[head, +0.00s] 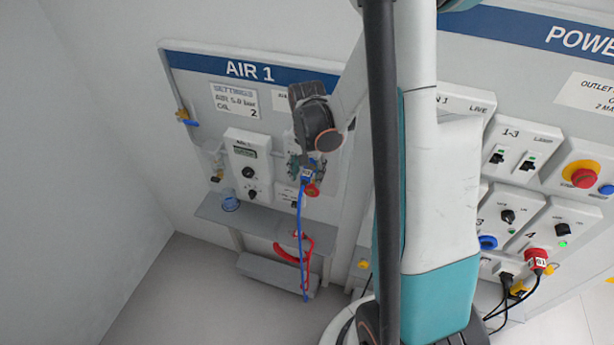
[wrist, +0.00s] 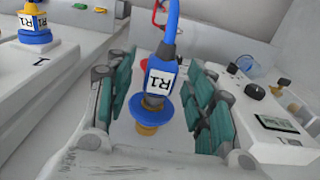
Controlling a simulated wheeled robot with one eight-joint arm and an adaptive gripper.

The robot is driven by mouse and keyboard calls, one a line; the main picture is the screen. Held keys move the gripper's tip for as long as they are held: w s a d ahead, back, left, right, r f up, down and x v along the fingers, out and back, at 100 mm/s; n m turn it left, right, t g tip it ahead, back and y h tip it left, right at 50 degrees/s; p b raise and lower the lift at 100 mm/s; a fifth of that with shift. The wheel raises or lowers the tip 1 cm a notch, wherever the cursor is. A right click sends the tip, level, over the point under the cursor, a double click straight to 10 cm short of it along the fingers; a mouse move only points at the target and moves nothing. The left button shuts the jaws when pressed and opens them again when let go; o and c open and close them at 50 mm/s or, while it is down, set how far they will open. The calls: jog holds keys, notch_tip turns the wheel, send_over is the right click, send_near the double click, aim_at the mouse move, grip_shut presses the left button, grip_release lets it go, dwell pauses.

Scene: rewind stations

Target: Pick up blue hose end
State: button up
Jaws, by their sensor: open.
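The blue hose end (wrist: 160,80) has a white R1 label, a blue flange and a brass tip. In the wrist view it lies between the two teal-padded fingers of my gripper (wrist: 160,105), with a visible gap on each side. My gripper is open. In the head view my gripper (head: 302,165) is in front of the AIR 1 panel, with the blue hose end (head: 306,175) at its fingertips, partly hidden. The blue hose (head: 301,240) hangs down from it past the shelf.
A red hose (head: 293,254) hangs by the grey shelf (head: 255,233), which carries a blue ring-shaped item (head: 230,203). A dial module (head: 247,165) is left of my gripper. The power panel (head: 530,130) stands right. Another R1-labelled blue fitting (wrist: 35,30) shows at the wrist view's left.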

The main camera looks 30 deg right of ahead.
grip_shut()
jog(key=shift+s+a+r, duration=0.15)
jog(key=shift+a+r, duration=0.1)
jog(key=shift+r, duration=0.1)
jog(key=s+a+r, duration=0.7)
jog(key=s+a, duration=0.1)
jog(key=a, duration=0.2)
jog(key=shift+s+a+r, duration=0.15)
jog(key=shift+s+a, duration=0.05)
jog(key=shift+a, duration=0.1)
jog(key=c, duration=0.8)
grip_release()
grip_shut()
